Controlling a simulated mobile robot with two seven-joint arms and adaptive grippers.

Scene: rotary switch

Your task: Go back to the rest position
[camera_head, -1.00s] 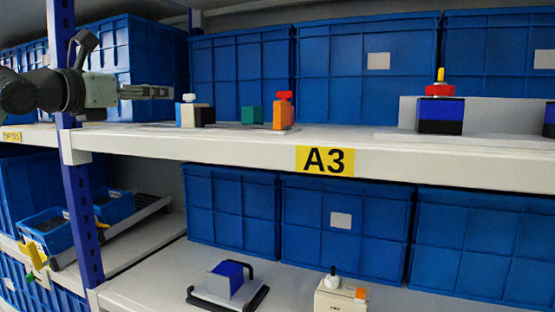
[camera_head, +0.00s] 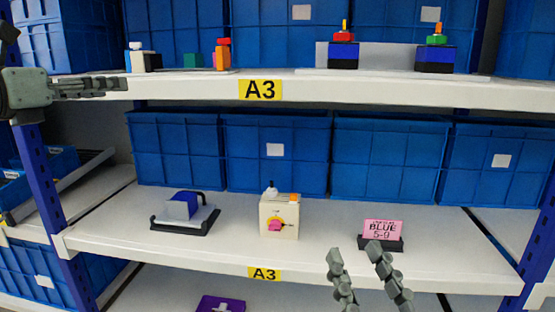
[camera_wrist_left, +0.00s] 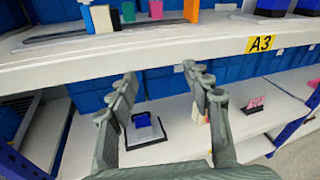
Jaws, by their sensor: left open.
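My left gripper (camera_head: 122,84) reaches in from the left edge, at the height of the upper shelf's front edge. In the left wrist view its two fingers (camera_wrist_left: 160,75) stand apart with nothing between them. My right gripper (camera_head: 354,252) comes up from the bottom, in front of the middle shelf, its fingers apart and empty.
The upper shelf edge (camera_head: 310,91) lies close to my left gripper. On the middle shelf are a blue-and-grey device (camera_head: 183,208) and a pink sign (camera_head: 383,230) just behind my right gripper. Blue bins (camera_head: 276,150) line the back. A blue post (camera_head: 40,180) stands at left.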

